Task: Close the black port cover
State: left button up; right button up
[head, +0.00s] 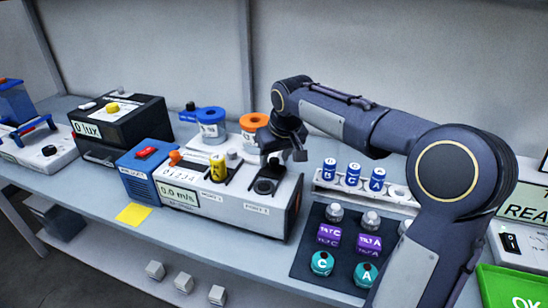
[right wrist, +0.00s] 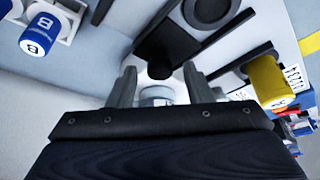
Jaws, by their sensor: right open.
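The port also shows at the top of the right wrist view (right wrist: 207,9). My right gripper (head: 287,156) is open above the device's back part. In the right wrist view its two fingers (right wrist: 160,82) point toward the cover, with the knob between their tips; I cannot tell if they touch it. My left gripper is not in view.
A yellow cylinder (head: 217,167) stands in the neighbouring port. Orange-lidded (head: 251,127) and blue-lidded (head: 211,123) jars stand behind the device. A rack of blue vials (head: 353,174) and a dark mat (head: 304,262) with capped bottles lie to the right.

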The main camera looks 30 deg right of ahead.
aim_at(264, 181)
jog(key=shift+w+f, duration=0.15)
jog(key=shift+f, duration=0.25)
grip_shut()
jog(key=s+a+b, duration=0.1)
jog(key=s+a, duration=0.2)
jog(key=a, duration=0.1)
jog(key=shift+s+a, duration=0.15)
jog(key=shift+s, duration=0.25)
jog(key=shift+a, duration=0.15)
grip_release()
jog(key=shift+s, duration=0.1)
